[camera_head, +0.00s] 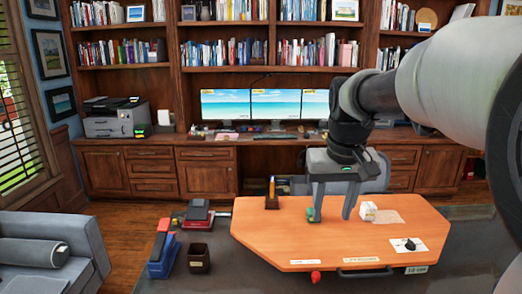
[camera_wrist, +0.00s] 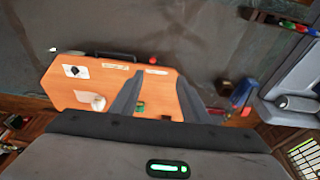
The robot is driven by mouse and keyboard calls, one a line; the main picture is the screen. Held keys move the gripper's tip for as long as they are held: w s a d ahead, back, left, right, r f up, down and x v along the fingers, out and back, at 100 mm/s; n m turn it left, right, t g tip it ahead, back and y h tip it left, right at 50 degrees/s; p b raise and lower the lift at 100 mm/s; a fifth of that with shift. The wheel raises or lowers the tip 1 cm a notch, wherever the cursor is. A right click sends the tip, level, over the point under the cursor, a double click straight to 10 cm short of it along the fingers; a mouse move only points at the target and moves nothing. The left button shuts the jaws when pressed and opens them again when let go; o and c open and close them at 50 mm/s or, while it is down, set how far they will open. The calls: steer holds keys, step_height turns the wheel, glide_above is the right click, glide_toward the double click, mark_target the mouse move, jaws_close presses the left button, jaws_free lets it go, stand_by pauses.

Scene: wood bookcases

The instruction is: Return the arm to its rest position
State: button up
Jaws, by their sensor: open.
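My arm comes in from the right in the head view and bends down over the orange-topped table. My gripper (camera_head: 334,203) points downward, its two grey fingers spread with nothing between them that I can make out. It hangs over the orange board (camera_head: 290,240), between a small green item (camera_head: 310,213) and a white item (camera_head: 368,210). I cannot tell how far the fingertips are above the board. In the wrist view my gripper (camera_wrist: 155,85) shows two dark fingers apart over the same board (camera_wrist: 75,90); the green item (camera_wrist: 140,106) lies between them in the picture.
A pen holder (camera_head: 271,196) stands at the board's back left. A black and red device (camera_head: 198,213), a blue and red item (camera_head: 163,250) and a dark cup (camera_head: 199,258) stand left of it. A red knob (camera_head: 316,277) is at the front edge. A grey sofa (camera_head: 60,240) is at left.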

steer(key=s+a+t+p, duration=0.1)
steer(key=s+t+p, duration=0.1)
steer(key=s, duration=1.7)
steer(key=shift+s+a+r+t+p, duration=0.2)
steer(key=shift+a+r+t+p, duration=0.2)
steer(key=shift+p, duration=0.15)
